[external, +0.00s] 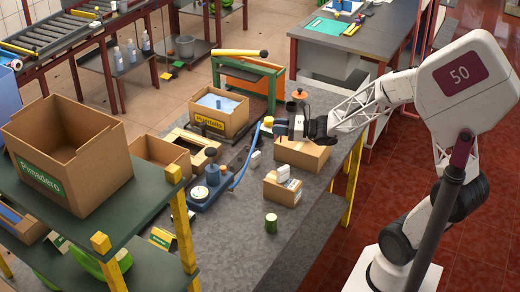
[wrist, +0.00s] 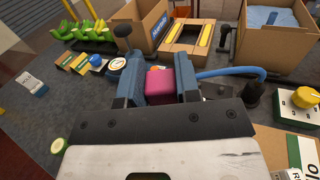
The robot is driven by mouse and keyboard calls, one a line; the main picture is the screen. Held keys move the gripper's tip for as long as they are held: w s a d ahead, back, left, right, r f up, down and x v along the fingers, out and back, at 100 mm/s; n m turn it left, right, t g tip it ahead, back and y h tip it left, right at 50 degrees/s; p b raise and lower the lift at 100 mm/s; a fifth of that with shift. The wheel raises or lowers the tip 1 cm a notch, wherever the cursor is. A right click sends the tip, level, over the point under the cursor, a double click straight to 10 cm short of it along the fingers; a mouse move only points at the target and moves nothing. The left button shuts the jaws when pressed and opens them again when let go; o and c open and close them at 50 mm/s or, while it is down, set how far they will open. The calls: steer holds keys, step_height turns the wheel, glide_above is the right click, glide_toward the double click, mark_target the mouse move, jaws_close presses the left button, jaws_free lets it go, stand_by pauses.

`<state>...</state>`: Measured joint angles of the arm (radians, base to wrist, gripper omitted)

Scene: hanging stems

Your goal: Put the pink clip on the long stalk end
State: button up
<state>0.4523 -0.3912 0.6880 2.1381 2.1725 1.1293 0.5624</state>
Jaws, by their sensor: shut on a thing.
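The pink clip (wrist: 158,83) sits between the two blue-grey fingers of my gripper (wrist: 158,75) in the wrist view. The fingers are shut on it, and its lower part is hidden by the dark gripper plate. In the external view my gripper (external: 270,127) is held over the grey workbench, near the upper end of a curved blue hose (external: 246,165). The clip cannot be made out there. The blue hose (wrist: 232,72) also shows in the wrist view, running right from behind the right finger. I cannot identify a long stalk end with certainty.
Cardboard boxes stand around the bench, one with blue contents (external: 218,112) behind and a small one (external: 283,188) in front. A blue device (external: 208,188) stands at left.

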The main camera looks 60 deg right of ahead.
steer(key=s+a+f+n+g+y, duration=0.2)
steer(key=s+a+f+y, duration=0.1)
steer(key=s+a, duration=0.8)
steer(key=s+a+f+n+g+y, duration=0.1)
steer(key=s+a+f+n+y, duration=0.1)
steer(key=s+a, duration=0.9)
steer(key=s+f+y, duration=0.1)
steer(key=s, duration=0.4)
steer(key=shift+f+n+g, duration=0.15)
steer(key=shift+n+g, duration=0.15)
steer(key=shift+g, duration=0.1)
steer(key=shift+w+a, duration=0.2)
glide_above(271, 217)
steer(key=shift+f, duration=0.75)
steer(key=shift+s, duration=0.1)
steer(key=shift+f, duration=1.75)
steer(key=shift+f, duration=0.15)
